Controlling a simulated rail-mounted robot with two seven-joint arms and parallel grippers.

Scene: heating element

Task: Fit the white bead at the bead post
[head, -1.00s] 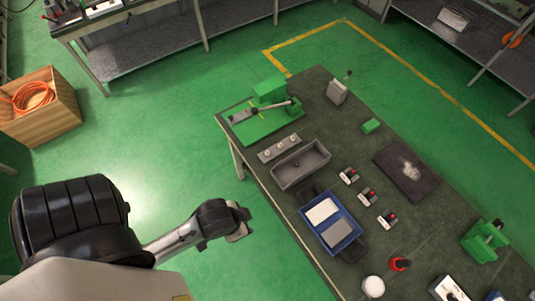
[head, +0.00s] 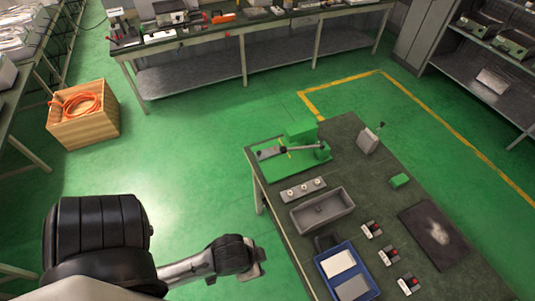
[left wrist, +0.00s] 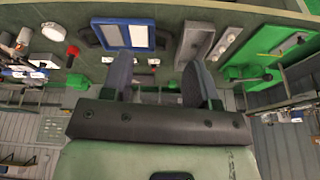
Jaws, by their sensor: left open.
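A grey strip (head: 303,190) on the dark workbench carries three small white round pieces that look like beads. The strip also shows at the upper right in the left wrist view (left wrist: 223,45). Which part is the bead post I cannot tell. A green fixture (head: 293,160) with a long lever stands behind the strip. My left gripper (head: 262,262) is off the bench's left edge, apart from the strip. Its two fingers (left wrist: 160,65) stand apart with nothing between them. My right gripper is not in view.
The workbench (head: 375,207) also holds a grey tray (head: 322,210), a blue tray (head: 373,272), several small red-buttoned boxes and a dark mat (head: 433,235). A wooden crate (head: 83,118) with an orange hose stands on the floor at left. Open green floor lies left of the bench.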

